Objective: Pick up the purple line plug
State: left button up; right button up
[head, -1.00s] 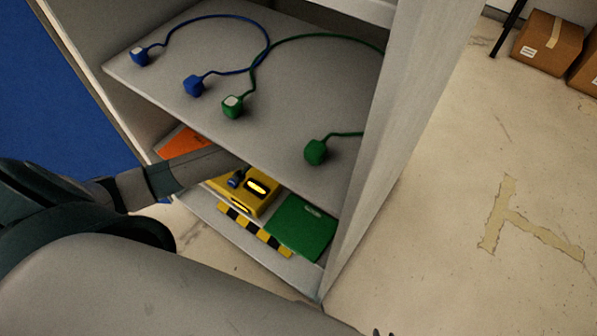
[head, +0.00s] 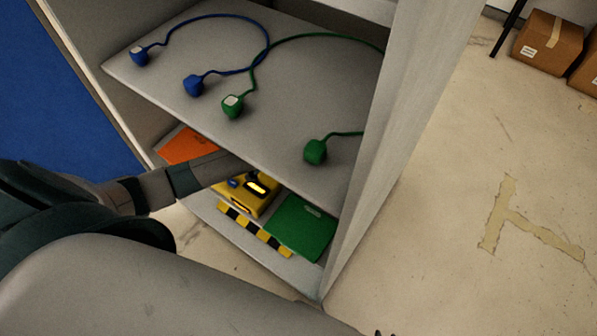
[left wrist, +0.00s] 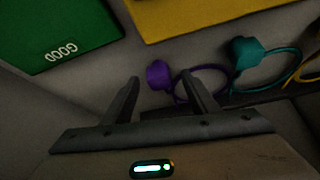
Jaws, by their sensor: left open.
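The purple line plug (left wrist: 158,75) shows in the left wrist view, lying on the lower shelf with a purple cord running to the right. My left gripper (left wrist: 162,82) is open, and its two fingers stand on either side of the plug in that picture; I cannot tell how far the plug is from the fingertips. In the head view my left arm reaches in under the upper shelf, which hides the left gripper and the purple plug. My right gripper is not in view.
A teal plug (left wrist: 246,50) with its cord lies just right of the purple one. Blue plugs (head: 193,85) and green plugs (head: 232,106) rest on the upper shelf (head: 320,90).

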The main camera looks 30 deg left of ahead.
pick_arm(q)
jog(key=c, duration=1.3)
jog(key=shift+o, duration=0.2)
jog(key=shift+r, duration=0.1)
jog(key=shift+r, duration=0.5)
notch_tip(320, 180, up, 2)
jog(key=shift+r, duration=0.1)
jog(key=s+d, duration=0.3)
jog(key=s, duration=0.2)
jog(key=s+d, duration=0.3)
jog(key=s, duration=0.2)
jog(key=s+d, duration=0.3)
jog(key=s, duration=0.2)
jog(key=shift+d+b, duration=0.35)
jog(key=shift+d, duration=0.05)
